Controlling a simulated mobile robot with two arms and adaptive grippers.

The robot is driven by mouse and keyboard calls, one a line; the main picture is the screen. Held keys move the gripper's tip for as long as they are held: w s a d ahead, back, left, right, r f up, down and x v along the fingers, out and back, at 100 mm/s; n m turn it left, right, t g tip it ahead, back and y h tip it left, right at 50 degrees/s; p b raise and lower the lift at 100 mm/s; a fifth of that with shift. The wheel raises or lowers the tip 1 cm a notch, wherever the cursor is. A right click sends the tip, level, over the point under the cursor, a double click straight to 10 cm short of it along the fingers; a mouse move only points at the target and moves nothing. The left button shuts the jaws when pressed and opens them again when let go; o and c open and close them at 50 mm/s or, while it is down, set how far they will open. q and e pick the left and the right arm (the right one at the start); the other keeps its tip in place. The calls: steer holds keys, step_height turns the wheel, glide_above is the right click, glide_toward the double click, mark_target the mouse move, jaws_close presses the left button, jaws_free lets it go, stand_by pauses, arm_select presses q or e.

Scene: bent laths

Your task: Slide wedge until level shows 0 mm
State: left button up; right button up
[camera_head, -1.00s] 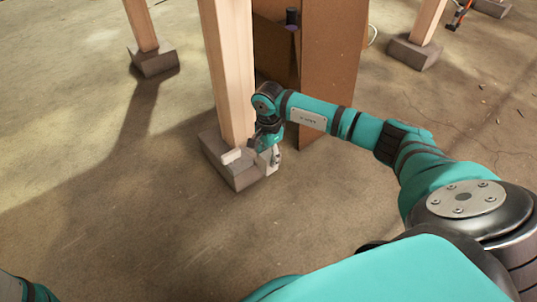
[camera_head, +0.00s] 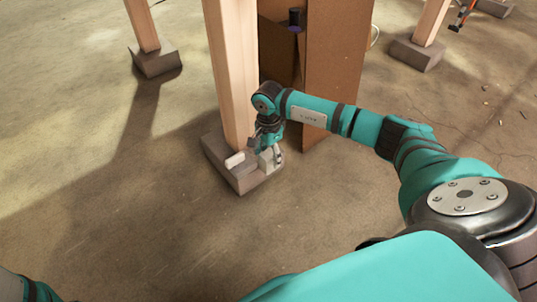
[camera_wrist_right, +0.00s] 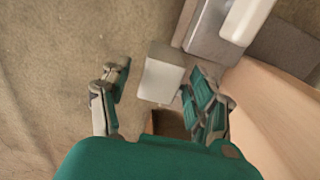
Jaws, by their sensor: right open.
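A pale wooden post (camera_head: 232,80) stands on a grey block (camera_head: 240,182). A small whitish piece (camera_head: 235,160) sits on that block at the post's foot; the right wrist view shows it at the top (camera_wrist_right: 246,18). A light grey, wedge-like block (camera_wrist_right: 161,77) is between the fingers of my right gripper (camera_wrist_right: 160,70); it also shows beside the post (camera_head: 267,161). The gripper is open, its right finger close to this block; contact is unclear. In the head view my right gripper (camera_head: 268,149) is right of the post's foot. I can make out no level reading. My left gripper is out of view.
A brown panel (camera_head: 338,70) stands behind the post, with a dark cylinder (camera_head: 295,18) beside it. Other posts on grey blocks stand at the back left (camera_head: 155,63) and back right (camera_head: 417,55). The concrete floor (camera_head: 110,220) in front is clear.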

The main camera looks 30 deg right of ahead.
step_height(320, 180, up, 12)
steer(key=shift+f, duration=0.2)
stand_by(0.5)
